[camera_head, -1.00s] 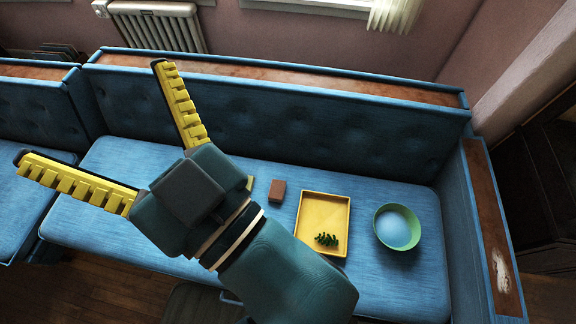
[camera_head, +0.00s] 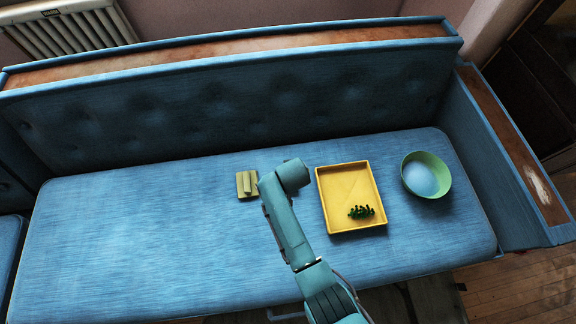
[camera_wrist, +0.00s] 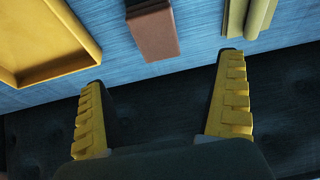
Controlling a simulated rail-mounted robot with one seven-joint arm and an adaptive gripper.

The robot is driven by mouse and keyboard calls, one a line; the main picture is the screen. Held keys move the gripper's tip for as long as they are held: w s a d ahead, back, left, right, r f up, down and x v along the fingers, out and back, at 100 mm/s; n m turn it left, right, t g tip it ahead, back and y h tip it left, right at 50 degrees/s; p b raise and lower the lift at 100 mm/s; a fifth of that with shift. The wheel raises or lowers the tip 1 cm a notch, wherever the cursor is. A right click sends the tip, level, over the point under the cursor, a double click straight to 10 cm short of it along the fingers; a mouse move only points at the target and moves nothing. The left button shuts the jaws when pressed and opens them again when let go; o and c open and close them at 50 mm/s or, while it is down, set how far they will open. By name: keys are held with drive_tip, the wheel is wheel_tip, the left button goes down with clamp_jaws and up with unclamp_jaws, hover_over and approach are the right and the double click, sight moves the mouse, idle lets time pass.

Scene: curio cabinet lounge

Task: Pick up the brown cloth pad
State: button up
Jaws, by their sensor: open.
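The brown cloth pad (camera_wrist: 153,32) lies on the blue bench seat, near the top middle of the wrist view. It looks like a small brown block with a darker end. In the head view it does not show; my arm covers that spot. My gripper (camera_wrist: 162,72) is open and empty in the wrist view. Its yellow ribbed fingers are spread wide, and the pad shows between and beyond the fingertips, apart from them. In the head view my fingers are hidden behind my arm.
A yellow tray (camera_head: 323,205) holding a green spiky item (camera_head: 361,212) is right of my arm. An olive ridged object (camera_head: 247,184) is left of my arm. The tufted backrest (camera_head: 210,115) rises behind.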

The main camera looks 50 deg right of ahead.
drive_tip(key=b+x, duration=0.5)
drive_tip(key=x, duration=0.3)
drive_tip(key=shift+f, duration=0.25)
drive_tip(key=b+x, duration=0.5)
drive_tip(key=shift+s+d, duration=0.2)
drive_tip(key=shift+s, duration=0.15)
drive_tip(key=shift+w, duration=0.15)
drive_tip(key=shift+f, duration=0.2)
drive_tip(key=c, duration=1.2)
wheel_tip(320, 180, up, 11)
drive_tip(key=p, duration=0.7)
drive_tip(key=shift+f, duration=0.2)
